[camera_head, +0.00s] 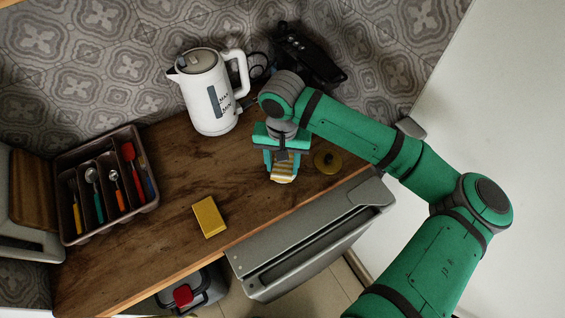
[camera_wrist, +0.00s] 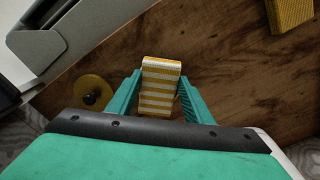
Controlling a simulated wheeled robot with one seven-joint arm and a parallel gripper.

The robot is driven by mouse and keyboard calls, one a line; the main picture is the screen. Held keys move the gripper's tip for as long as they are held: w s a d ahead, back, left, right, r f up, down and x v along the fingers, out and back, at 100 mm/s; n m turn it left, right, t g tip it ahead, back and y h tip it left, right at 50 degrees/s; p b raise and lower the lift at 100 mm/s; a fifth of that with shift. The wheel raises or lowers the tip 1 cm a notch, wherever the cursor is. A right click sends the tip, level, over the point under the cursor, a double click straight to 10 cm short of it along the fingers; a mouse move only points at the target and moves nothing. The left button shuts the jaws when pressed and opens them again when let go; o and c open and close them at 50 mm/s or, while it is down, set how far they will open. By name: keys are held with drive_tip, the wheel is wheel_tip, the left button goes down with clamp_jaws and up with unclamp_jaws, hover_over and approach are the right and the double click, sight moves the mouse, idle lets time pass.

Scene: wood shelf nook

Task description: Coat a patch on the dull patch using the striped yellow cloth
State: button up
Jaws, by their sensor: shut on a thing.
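The striped yellow cloth (camera_head: 284,178) is a small folded piece with yellow and white stripes. It sits between the two green fingers of my gripper (camera_head: 282,168), which is shut on it over the wood counter. In the wrist view the cloth (camera_wrist: 160,88) stands out past the fingertips. I cannot tell whether its lower end touches the wood. I cannot make out the dull patch clearly on the brown, unevenly toned wood (camera_head: 165,215); my gripper and the cloth hide part of the surface.
A round yellow lid with a dark knob (camera_head: 328,161) lies just right of my gripper. A yellow block (camera_head: 210,216) lies near the front edge. A white kettle (camera_head: 207,95) stands behind, a cutlery tray (camera_head: 107,185) at left.

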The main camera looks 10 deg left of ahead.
sight(283, 167)
idle(0.3)
drive_tip(key=shift+r, duration=3.5)
